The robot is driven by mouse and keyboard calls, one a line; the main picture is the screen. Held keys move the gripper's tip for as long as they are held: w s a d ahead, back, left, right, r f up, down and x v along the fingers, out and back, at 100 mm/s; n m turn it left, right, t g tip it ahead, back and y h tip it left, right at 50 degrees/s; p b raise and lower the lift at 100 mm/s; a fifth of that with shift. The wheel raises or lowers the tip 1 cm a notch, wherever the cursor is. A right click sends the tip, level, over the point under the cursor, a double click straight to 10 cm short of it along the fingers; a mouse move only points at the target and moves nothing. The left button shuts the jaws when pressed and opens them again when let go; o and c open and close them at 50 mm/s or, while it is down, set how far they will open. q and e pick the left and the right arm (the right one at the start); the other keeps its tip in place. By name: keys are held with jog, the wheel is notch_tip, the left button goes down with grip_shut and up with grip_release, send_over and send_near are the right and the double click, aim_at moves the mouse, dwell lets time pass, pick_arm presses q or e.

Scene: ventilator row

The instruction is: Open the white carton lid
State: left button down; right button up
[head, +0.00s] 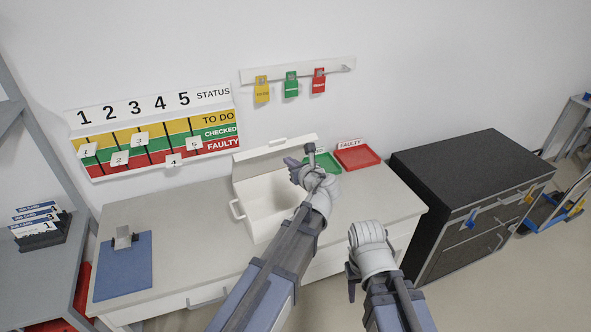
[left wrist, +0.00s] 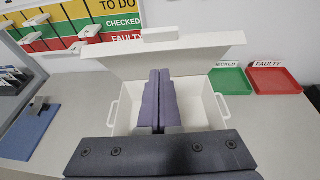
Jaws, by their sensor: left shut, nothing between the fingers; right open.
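The white carton (head: 262,208) stands on the grey worktop. Its lid (head: 266,158) is raised at the back and the inside is exposed. In the left wrist view the lid (left wrist: 165,58) leans up and back behind the open carton (left wrist: 124,118). My left gripper (head: 294,164) is over the carton's right part, near the lid. In the left wrist view its two fingers (left wrist: 158,75) are together with nothing between them, in front of the lid; contact cannot be told. My right gripper (head: 352,284) is open, in front of the worktop, away from the carton.
A green tray (head: 327,163) and a red tray (head: 358,158) lie right of the carton. A blue mat (head: 122,270) with a small device lies at the left. A status board and hanging tags are on the wall. A black cabinet (head: 455,170) stands right.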

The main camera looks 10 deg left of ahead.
pick_arm(q)
jog(key=w+a, duration=0.2)
jog(key=w, duration=0.1)
jog(key=w+a+p, duration=0.1)
jog(key=shift+w+a+r, duration=0.15)
jog(key=shift+r, duration=0.1)
jog(key=shift+w+a+r, duration=0.25)
jog(key=shift+w+a, duration=0.15)
jog(key=shift+w, duration=0.05)
